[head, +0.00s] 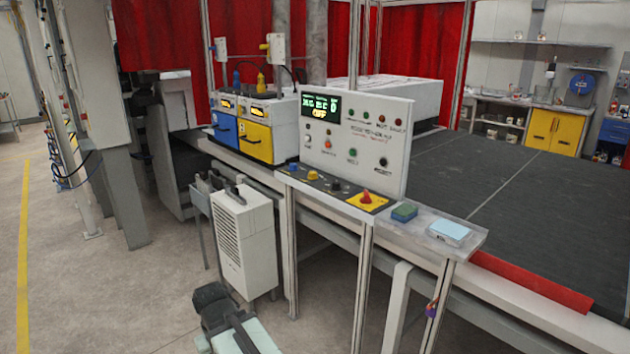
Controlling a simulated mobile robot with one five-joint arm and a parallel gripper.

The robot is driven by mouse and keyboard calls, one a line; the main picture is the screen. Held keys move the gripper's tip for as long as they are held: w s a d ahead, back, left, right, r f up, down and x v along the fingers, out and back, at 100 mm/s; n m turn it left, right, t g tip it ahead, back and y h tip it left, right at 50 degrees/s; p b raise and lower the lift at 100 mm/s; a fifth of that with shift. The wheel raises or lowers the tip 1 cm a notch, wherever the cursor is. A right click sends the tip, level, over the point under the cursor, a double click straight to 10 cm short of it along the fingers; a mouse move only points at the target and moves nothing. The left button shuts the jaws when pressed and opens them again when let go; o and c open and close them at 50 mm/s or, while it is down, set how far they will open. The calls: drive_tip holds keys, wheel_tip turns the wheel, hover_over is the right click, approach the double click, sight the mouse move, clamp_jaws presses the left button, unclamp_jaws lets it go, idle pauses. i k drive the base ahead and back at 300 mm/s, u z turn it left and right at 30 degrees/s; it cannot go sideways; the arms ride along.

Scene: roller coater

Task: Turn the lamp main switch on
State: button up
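A white upright control panel (355,139) stands on the bench, with a black display (320,107) showing green digits and a yellow word that looks like OFF. Several small lamps and knobs sit on its face. Below it, a dark switch strip (325,187) carries a blue knob (293,168), a yellow knob (313,175), a dark knob (335,184) and a red rotary switch (366,197) on a yellow plate. The labels are too small to read, so I cannot tell which control is the lamp main switch. Part of what looks like my arm shows at the bottom, without visible gripper fingers.
A green block (404,212) and a pale blue block (450,231) lie on the shelf right of the switches. A wide dark conveyor (540,205) fills the right. A white vented unit (245,240) stands below the panel. Floor is open at left.

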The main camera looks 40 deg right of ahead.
sight(365, 200)
drive_tip(key=i, duration=1.65)
drive_tip(key=z, duration=0.75)
drive_tip(key=k, duration=0.75)
drive_tip(key=z, duration=0.2)
drive_tip(key=i, duration=0.85)
drive_tip(key=u, duration=0.1)
